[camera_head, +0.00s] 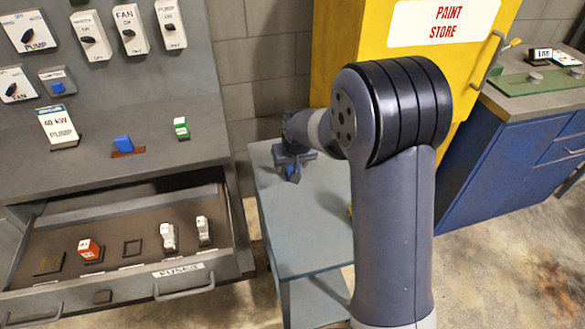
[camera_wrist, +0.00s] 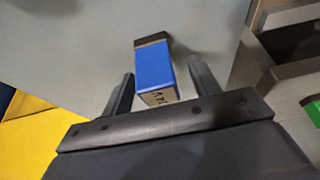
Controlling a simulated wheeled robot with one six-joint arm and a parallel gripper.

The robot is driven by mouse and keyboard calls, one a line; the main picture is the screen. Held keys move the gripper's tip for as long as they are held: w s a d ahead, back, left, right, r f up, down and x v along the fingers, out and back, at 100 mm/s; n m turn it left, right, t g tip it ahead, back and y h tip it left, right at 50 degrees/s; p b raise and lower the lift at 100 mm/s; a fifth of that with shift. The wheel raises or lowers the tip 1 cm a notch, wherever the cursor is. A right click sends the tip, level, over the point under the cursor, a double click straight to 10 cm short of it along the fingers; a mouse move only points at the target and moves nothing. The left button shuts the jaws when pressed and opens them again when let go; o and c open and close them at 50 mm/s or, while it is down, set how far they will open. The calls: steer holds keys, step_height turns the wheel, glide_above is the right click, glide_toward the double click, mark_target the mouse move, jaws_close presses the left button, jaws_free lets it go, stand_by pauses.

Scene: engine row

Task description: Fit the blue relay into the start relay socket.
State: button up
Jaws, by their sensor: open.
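My gripper (camera_head: 291,168) is low over the grey-blue side table (camera_head: 312,247). In the wrist view the gripper (camera_wrist: 160,76) is open, with one finger on each side of a blue relay (camera_wrist: 155,74). The relay has a pale lettered face and a dark part at its far end. Gaps show between it and both fingers, so it does not look gripped. In the head view only a little blue shows at the gripper. Another blue block (camera_head: 123,144) sits on a reddish base on the bench. I cannot tell which socket is the start relay socket.
A green-and-white piece (camera_head: 181,127) stands on the bench. The yellow paint cabinet (camera_head: 340,45) stands behind the table.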

steer(key=shift+c, duration=0.2)
steer(key=c, duration=1)
